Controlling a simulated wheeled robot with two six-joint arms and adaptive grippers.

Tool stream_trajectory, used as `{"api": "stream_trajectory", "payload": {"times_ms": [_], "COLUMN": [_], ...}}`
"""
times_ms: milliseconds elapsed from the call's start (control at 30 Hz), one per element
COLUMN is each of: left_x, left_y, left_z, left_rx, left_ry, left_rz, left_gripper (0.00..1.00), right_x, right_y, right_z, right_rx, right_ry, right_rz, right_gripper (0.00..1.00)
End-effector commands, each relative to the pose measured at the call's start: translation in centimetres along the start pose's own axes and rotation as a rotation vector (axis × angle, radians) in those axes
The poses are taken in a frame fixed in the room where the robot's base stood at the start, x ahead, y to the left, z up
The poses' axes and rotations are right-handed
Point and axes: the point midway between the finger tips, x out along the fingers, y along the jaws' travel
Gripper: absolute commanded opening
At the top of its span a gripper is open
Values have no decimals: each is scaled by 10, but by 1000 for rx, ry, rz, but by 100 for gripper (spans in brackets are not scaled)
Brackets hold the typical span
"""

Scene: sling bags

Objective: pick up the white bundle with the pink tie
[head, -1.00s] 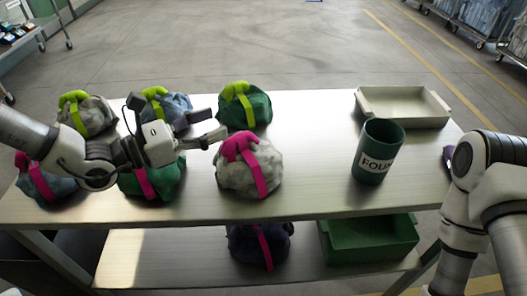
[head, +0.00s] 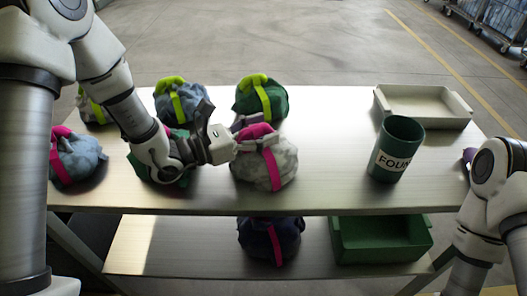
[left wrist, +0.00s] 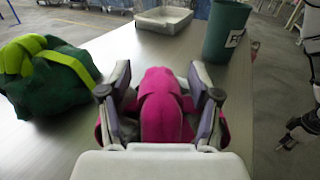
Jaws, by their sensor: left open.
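The white bundle with the pink tie (head: 282,166) sits on the table, mottled white-grey, with a pink knot on top and a pink strap down its front. My left gripper (head: 240,139) is open at its top, reaching in from the left. In the left wrist view the pink tie (left wrist: 162,105) lies between the two open fingers of the left gripper (left wrist: 160,88). The fingers stand on either side of the knot; whether they touch it I cannot tell. The lower bundle is mostly hidden there.
A green bundle with a lime tie (head: 257,98) sits behind, with blue-grey ones (head: 180,103) (head: 78,160) to the left. A labelled green bin (head: 397,150) and a cream tray (head: 425,119) stand right. The lower shelf holds a dark bundle (head: 285,240) and green crate (head: 430,258).

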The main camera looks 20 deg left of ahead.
Motion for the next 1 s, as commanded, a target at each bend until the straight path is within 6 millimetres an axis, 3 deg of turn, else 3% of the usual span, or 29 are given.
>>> {"api": "stream_trajectory", "payload": {"times_ms": [133, 300, 333, 767, 1000], "left_x": [0, 0, 0, -1, -1], "left_y": [0, 0, 0, 0, 0], "left_z": [0, 0, 0, 5, 32], "left_rx": [-1, -1, -1, 0, 2], "left_ry": [0, 0, 0, -2, -5], "left_rz": [1, 0, 0, 0, 1], "left_gripper": [63, 3, 0, 0, 0], "right_x": [0, 0, 0, 0, 0], "right_y": [0, 0, 0, 0, 0], "right_z": [0, 0, 0, 0, 0], "right_rx": [0, -1, -1, 0, 0], "right_ry": [0, 0, 0, 0, 0], "right_rz": [0, 0, 0, 0, 0], "right_gripper": [40, 40, 40, 40, 40]}}
